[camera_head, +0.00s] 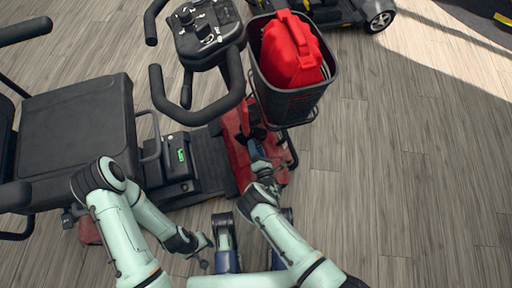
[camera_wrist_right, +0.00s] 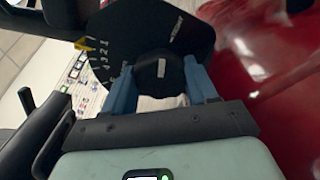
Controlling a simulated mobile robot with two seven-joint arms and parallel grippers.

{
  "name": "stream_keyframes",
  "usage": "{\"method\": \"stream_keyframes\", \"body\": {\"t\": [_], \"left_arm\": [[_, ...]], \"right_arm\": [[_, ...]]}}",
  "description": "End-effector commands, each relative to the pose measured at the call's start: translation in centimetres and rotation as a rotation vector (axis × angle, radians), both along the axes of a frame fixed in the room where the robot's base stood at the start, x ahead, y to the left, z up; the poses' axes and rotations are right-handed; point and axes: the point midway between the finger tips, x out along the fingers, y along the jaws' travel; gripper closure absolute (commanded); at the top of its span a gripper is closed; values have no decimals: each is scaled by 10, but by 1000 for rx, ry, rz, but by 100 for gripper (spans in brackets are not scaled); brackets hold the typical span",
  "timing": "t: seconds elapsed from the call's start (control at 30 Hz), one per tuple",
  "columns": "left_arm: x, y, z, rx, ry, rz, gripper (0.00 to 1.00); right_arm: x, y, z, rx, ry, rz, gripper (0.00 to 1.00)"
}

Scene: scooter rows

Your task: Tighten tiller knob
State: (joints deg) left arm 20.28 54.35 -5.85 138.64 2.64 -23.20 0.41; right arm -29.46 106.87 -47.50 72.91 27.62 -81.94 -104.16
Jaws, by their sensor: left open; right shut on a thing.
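The tiller knob (camera_wrist_right: 158,72) is a round black knob with a pale label, in front of a dark plate (camera_wrist_right: 112,38) marked with numbers and a yellow mark. My right gripper (camera_wrist_right: 160,88) is shut on it, with one blue finger on each side. In the head view my right gripper (camera_head: 257,152) reaches to the red tiller base, below the basket; the knob itself is hidden there. The red scooter's tiller (camera_head: 208,35) stands with its black handlebars above. My left gripper (camera_head: 205,252) is open and empty, low over the floor near the scooter's side.
The black seat (camera_head: 80,128) is at the left. Another scooter (camera_head: 375,18) stands at the top. The wooden floor (camera_head: 400,170) at the right is clear.

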Motion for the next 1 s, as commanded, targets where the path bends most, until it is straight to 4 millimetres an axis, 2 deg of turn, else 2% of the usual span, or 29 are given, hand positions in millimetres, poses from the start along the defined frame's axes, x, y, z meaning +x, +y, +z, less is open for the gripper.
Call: {"method": "stream_keyframes", "body": {"t": [0.4, 1.0], "left_arm": [[6, -1, 2, 1, -20, -3, 42], [8, -1, 3, 1, -25, -4, 42]], "right_arm": [[1, 1, 0, 263, 57, 3, 73], [1, 2, 0, 337, 75, 5, 73]]}}
